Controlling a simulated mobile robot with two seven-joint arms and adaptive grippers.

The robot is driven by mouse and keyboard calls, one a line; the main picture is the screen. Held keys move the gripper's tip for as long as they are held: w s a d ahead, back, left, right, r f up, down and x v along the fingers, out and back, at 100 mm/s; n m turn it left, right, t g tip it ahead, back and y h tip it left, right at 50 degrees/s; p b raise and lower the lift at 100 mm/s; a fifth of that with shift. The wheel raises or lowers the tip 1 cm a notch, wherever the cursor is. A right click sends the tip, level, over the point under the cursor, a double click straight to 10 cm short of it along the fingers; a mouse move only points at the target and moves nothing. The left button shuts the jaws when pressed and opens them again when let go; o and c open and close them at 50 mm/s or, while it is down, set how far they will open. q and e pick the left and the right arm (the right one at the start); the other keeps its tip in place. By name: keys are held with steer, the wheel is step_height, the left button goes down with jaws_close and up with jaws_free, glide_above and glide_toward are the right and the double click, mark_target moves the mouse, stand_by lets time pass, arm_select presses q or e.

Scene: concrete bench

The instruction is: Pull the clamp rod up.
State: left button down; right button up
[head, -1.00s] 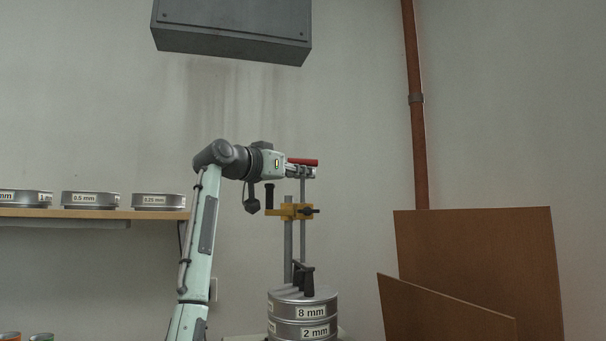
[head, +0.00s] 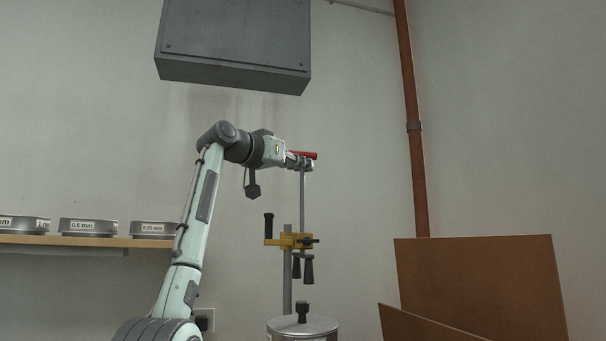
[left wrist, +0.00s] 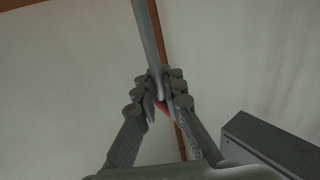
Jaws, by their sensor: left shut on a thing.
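The clamp rod (head: 303,205) is a thin grey upright rod passing through a yellow bracket (head: 287,240). A red grip (head: 303,155) lies level at its top. My left gripper (head: 298,163) is shut at the rod's top, by the red grip. In the left wrist view its fingers (left wrist: 160,92) close around the grey rod (left wrist: 150,40), with some red showing between them. Black clamp handles (head: 308,270) hang at the rod's lower end, just under the bracket and clear of the sieve lid (head: 290,326). My right gripper is not in view.
A thicker fixed post (head: 287,270) stands beside the rod. A grey wall box (head: 235,45) hangs above my arm. Sieves stand on a wooden shelf (head: 90,241) at left. Brown boards (head: 480,285) lean at right.

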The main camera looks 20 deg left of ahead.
arm_select(q)
steer(key=shift+r, duration=0.15)
steer(key=c, duration=1.7)
jaws_free()
steer(key=shift+s, duration=0.1)
steer(key=shift+o, duration=0.5)
steer(key=v, duration=1.2)
steer(key=shift+f, duration=0.3)
